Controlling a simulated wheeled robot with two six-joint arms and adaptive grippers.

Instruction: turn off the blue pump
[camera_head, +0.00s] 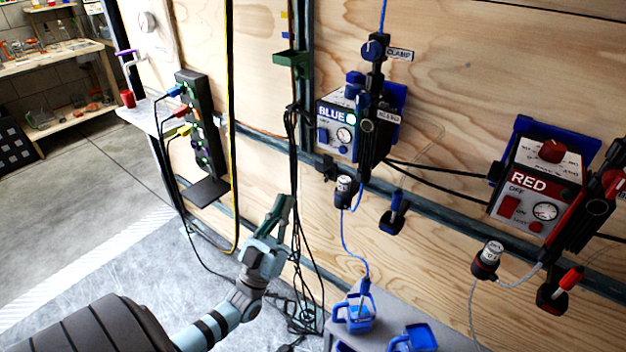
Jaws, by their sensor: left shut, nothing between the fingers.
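The blue pump (341,133) is a box labelled BLUE, mounted on the plywood wall right of the middle. A small light glows pale on its face, beside a round gauge, and a blue switch shows at its left side. I cannot read the switch's position. My left gripper (281,212) is shut and empty, pointing up, below and to the left of the blue pump and apart from it. My right gripper is not in view.
A red pump (541,187) hangs further right. A power strip (198,125) with plugs is on the left. Black cables (294,150) hang between my left gripper and the blue pump. Blue jugs (356,316) stand on a ledge below.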

